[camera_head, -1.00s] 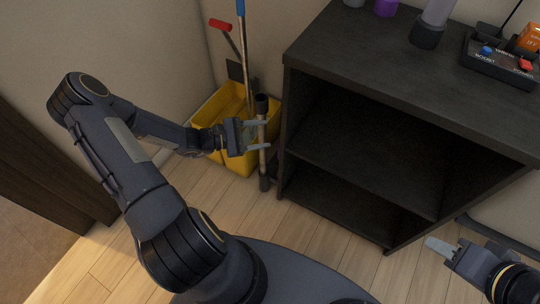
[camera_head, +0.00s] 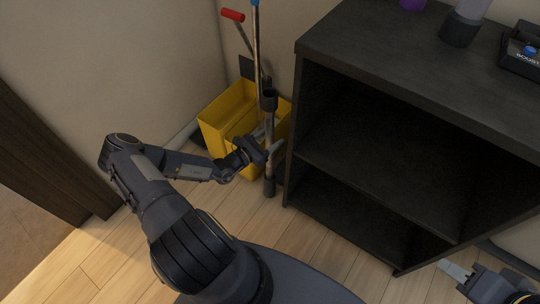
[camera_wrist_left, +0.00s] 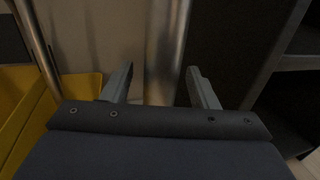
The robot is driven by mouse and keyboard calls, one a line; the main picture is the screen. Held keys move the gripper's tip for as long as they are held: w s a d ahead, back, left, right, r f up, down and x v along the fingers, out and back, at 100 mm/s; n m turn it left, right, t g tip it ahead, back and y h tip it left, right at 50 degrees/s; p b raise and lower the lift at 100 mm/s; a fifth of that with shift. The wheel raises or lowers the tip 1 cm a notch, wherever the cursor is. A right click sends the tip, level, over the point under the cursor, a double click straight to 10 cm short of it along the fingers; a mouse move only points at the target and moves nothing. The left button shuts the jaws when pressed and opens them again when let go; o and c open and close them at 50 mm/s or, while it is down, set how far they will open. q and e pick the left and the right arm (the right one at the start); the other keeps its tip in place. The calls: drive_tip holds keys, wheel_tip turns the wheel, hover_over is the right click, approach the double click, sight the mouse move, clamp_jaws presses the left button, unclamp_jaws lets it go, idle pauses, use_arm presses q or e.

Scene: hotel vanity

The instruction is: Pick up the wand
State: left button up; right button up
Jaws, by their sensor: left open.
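The wand (camera_head: 269,172) is a metal tube with a dark top end and a dark foot. It stands upright between the yellow bucket and the black shelf. In the left wrist view the wand (camera_wrist_left: 165,45) rises between the two fingers, with a gap to the right finger. My left gripper (camera_head: 267,143) is open, its fingers on either side of the wand at about mid-height; it also shows in the left wrist view (camera_wrist_left: 160,75). My right gripper (camera_head: 455,271) is at the lower right, partly cut off, far from the wand; its jaw opening is unclear.
The yellow bucket (camera_head: 228,112) stands behind my left gripper, with a blue-topped pole (camera_head: 257,50) and a red-handled tool (camera_head: 233,15). The black shelf (camera_head: 390,60) is close on the wand's right. The wooden floor (camera_head: 120,250) is clear at the lower left.

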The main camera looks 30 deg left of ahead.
use_arm(q)
drive_tip(key=shift+x, duration=0.85)
clamp_jaws()
use_arm(e)
drive_tip(key=shift+f, duration=0.2)
use_arm(q)
drive_tip(key=shift+r, duration=0.15)
use_arm(e)
drive_tip(key=shift+r, duration=0.1)
